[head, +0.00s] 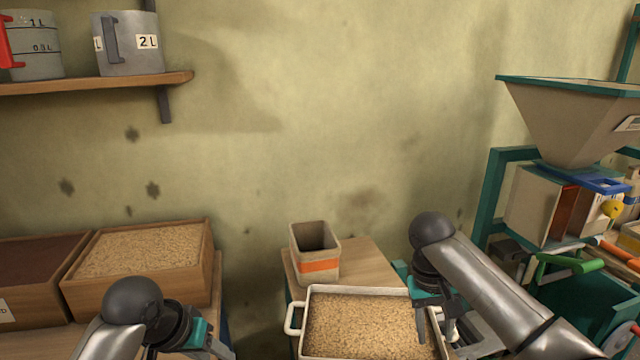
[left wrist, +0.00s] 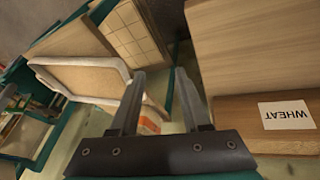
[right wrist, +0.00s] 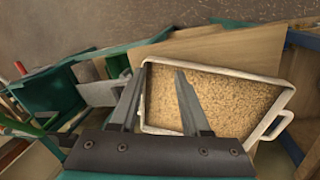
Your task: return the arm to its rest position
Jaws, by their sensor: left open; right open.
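My right arm comes in from the lower right of the head view. Its gripper (head: 440,318) is over the right end of a white-rimmed tray of grain (head: 362,291). In the right wrist view its jaws (right wrist: 158,92) are apart with nothing between them, above the tray (right wrist: 287,98). My left gripper (head: 218,350) is at the bottom left of the head view, in front of the wooden grain boxes. In the left wrist view its jaws (left wrist: 160,88) are open and empty. The tray also shows there (left wrist: 80,62).
A beige bucket with an orange band (head: 318,265) stands behind the tray on a wooden top. A wooden box of grain (head: 190,270) is at left. A shelf (head: 110,83) with measuring jugs is above. The hopper machine (head: 570,110) with a green frame is at right.

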